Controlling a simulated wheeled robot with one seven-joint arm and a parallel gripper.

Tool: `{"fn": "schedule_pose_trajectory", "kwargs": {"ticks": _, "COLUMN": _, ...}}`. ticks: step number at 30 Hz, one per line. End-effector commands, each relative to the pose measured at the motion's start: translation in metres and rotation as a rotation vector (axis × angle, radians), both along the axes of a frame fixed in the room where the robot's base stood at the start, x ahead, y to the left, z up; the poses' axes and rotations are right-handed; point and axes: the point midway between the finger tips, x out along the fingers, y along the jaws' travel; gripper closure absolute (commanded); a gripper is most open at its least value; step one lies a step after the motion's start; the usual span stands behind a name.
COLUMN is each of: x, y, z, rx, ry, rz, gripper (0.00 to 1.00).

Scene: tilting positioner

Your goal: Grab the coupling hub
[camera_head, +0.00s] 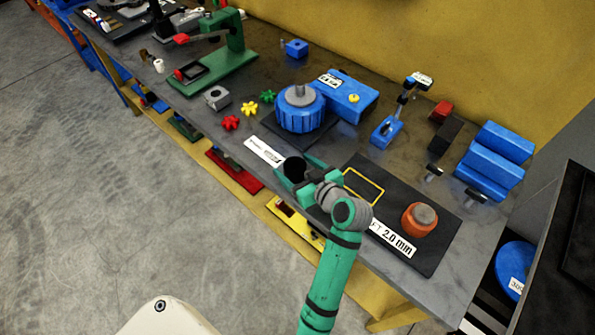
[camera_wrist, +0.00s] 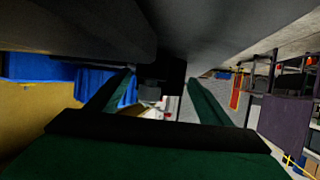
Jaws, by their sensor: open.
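No part is marked as the coupling hub, and I cannot tell for sure which one it is. One candidate is an orange round part with a grey top (camera_head: 420,217), upright on the black mat (camera_head: 440,258) at the right of the bench. Another is the grey stepped cylinder (camera_head: 299,93) on the blue ribbed turntable (camera_head: 300,119). My gripper (camera_head: 309,174) is open above the front edge of the bench, left of the orange part and in front of the turntable. In the wrist view its green fingers (camera_wrist: 162,82) are apart, with nothing visibly gripped.
A yellow frame outline (camera_head: 364,187) marks the mat. Red, yellow and green star knobs (camera_head: 249,108) and a grey bored block (camera_head: 217,97) lie left of the turntable. Blue V-shaped blocks (camera_head: 495,160) stand right. A green press (camera_head: 225,50) stands back left.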

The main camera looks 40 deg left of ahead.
Motion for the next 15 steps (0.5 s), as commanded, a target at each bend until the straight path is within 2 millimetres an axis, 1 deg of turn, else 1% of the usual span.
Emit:
{"fn": "schedule_pose_trajectory", "kwargs": {"ticks": 2, "x": 0.0000, "y": -0.0002, "z": 0.0001, "rx": 0.000, "ry": 0.000, "rz": 0.000, "gripper": 0.27}}
{"fn": "schedule_pose_trajectory", "kwargs": {"ticks": 3, "x": 0.0000, "y": -0.0003, "z": 0.0001, "rx": 0.000, "ry": 0.000, "rz": 0.000, "gripper": 0.36}}
{"fn": "schedule_pose_trajectory", "kwargs": {"ticks": 5, "x": 0.0000, "y": -0.0004, "z": 0.0002, "rx": 0.000, "ry": 0.000, "rz": 0.000, "gripper": 0.51}}
{"fn": "schedule_pose_trajectory", "kwargs": {"ticks": 6, "x": 0.0000, "y": -0.0004, "z": 0.0002, "rx": 0.000, "ry": 0.000, "rz": 0.000, "gripper": 0.60}}
{"fn": "schedule_pose_trajectory", "kwargs": {"ticks": 8, "x": -0.0001, "y": -0.0005, "z": 0.0002, "rx": 0.000, "ry": 0.000, "rz": 0.000, "gripper": 0.75}}
{"fn": "schedule_pose_trajectory", "kwargs": {"ticks": 9, "x": -0.0001, "y": -0.0005, "z": 0.0002, "rx": 0.000, "ry": 0.000, "rz": 0.000, "gripper": 0.84}}
{"fn": "schedule_pose_trajectory", "kwargs": {"ticks": 10, "x": 0.0000, "y": -0.0005, "z": 0.0002, "rx": 0.000, "ry": 0.000, "rz": 0.000, "gripper": 0.91}}
{"fn": "schedule_pose_trajectory", "kwargs": {"ticks": 11, "x": 0.0002, "y": -0.0004, "z": 0.0016, "rx": 0.002, "ry": -0.002, "rz": -0.001, "gripper": 0.93}}
{"fn": "schedule_pose_trajectory", "kwargs": {"ticks": 15, "x": 0.0003, "y": -0.0004, "z": 0.0015, "rx": 0.002, "ry": -0.002, "rz": -0.001, "gripper": 0.93}}
